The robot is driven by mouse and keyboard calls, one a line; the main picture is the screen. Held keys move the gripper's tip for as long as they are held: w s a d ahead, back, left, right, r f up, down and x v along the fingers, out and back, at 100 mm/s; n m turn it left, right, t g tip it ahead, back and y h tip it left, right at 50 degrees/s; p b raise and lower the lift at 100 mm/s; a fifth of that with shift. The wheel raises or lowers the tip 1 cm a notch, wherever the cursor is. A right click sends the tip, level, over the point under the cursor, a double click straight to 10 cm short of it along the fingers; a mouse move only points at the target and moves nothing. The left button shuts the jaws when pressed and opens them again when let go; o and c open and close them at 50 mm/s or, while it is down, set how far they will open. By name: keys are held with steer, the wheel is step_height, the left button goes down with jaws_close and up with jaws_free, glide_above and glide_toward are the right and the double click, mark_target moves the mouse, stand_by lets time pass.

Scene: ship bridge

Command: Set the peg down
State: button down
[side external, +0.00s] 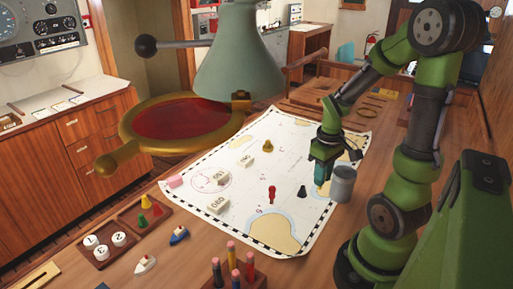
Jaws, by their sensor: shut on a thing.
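My gripper (322,172) points down over the right part of the white chart (230,213), just left of a grey metal cup (342,184). A red peg (271,194) and a black peg (302,191) stand upright on the chart, left of my gripper. A yellow peg (267,146) stands farther back.
A wooden tray (105,262), toy boats (179,235) and a pencil holder (238,280) stand in front. A large lamp (238,65) hangs over the back left.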

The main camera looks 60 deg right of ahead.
steer(key=shift+s+a+f, duration=0.25)
steer(key=shift+a, duration=0.1)
steer(key=w+d, duration=0.3)
steer(key=w+d+f, duration=0.1)
steer(key=w+d, duration=0.2)
steer(key=w, duration=0.1)
steer(key=w+d, duration=0.3)
steer(key=w, duration=0.1)
steer(key=shift+w+d+f, duration=0.1)
steer(key=shift+w+f, duration=0.1)
steer(key=shift+f, duration=0.1)
steer(key=f, duration=0.2)
steer(key=shift+w+d+f, duration=0.25)
steer(key=shift+f, duration=0.55)
steer(key=shift+f, duration=0.2)
steer(key=c, duration=1)
jaws_free()
steer(key=shift+r, duration=0.1)
